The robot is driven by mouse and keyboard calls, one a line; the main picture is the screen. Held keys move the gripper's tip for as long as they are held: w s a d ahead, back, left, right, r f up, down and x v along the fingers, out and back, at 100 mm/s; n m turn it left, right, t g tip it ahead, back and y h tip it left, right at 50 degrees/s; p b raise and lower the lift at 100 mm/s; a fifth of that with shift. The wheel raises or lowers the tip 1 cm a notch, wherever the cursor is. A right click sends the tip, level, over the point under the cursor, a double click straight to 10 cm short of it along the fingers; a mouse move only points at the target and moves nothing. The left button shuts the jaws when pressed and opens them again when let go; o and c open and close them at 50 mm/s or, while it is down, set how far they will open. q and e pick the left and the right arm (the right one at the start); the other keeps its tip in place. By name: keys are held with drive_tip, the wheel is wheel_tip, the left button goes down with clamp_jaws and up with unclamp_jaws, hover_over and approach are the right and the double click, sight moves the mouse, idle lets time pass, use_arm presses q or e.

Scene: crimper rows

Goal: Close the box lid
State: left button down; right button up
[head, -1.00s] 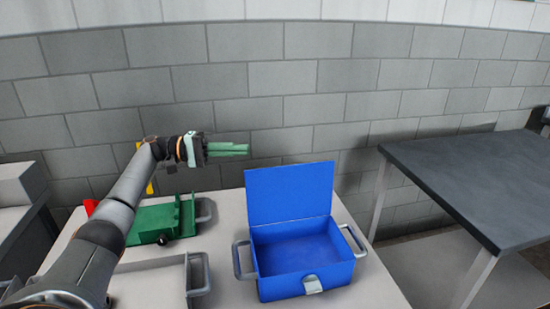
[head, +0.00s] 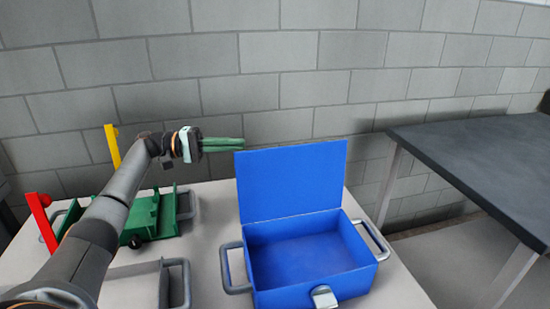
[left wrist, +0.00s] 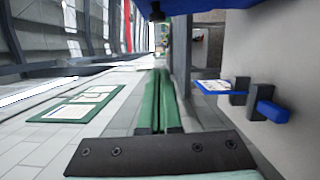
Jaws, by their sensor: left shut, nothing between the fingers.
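The blue box (head: 310,255) stands on the light table with its lid (head: 292,182) raised upright at the back. The box is empty inside, with a grey latch (head: 324,297) on its front and a grey handle on each side. My left gripper (head: 240,145) is shut and empty, its green fingers pointing right. In the head view its tips overlap the lid's upper left corner; I cannot tell whether they touch. The left wrist view shows the green fingers (left wrist: 157,105) together with nothing between them. My right gripper is out of view.
A green crimper-like tool (head: 152,217) with a red lever (head: 41,220) and a yellow lever (head: 112,146) lies left of the box. A grey tray (head: 140,285) is nearer. A dark-topped table (head: 480,160) stands to the right. A block wall is behind.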

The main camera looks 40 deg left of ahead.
sight(277, 151)
use_arm(q)
drive_tip(key=shift+w+d+r+p, duration=0.1)
drive_tip(key=shift+w+d+p, duration=0.25)
drive_tip(key=shift+d, duration=1.4)
drive_tip(key=shift+w+d+r+p, duration=0.15)
drive_tip(key=shift+w+d, duration=0.35)
drive_tip(key=shift+d, duration=1.3)
drive_tip(key=shift+w+d+p, duration=0.25)
drive_tip(key=shift+w+d, duration=0.2)
drive_tip(key=shift+d, duration=1.3)
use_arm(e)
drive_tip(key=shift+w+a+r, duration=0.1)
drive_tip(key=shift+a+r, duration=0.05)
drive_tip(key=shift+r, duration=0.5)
use_arm(q)
drive_tip(key=shift+d+r, duration=0.1)
drive_tip(key=shift+d, duration=0.1)
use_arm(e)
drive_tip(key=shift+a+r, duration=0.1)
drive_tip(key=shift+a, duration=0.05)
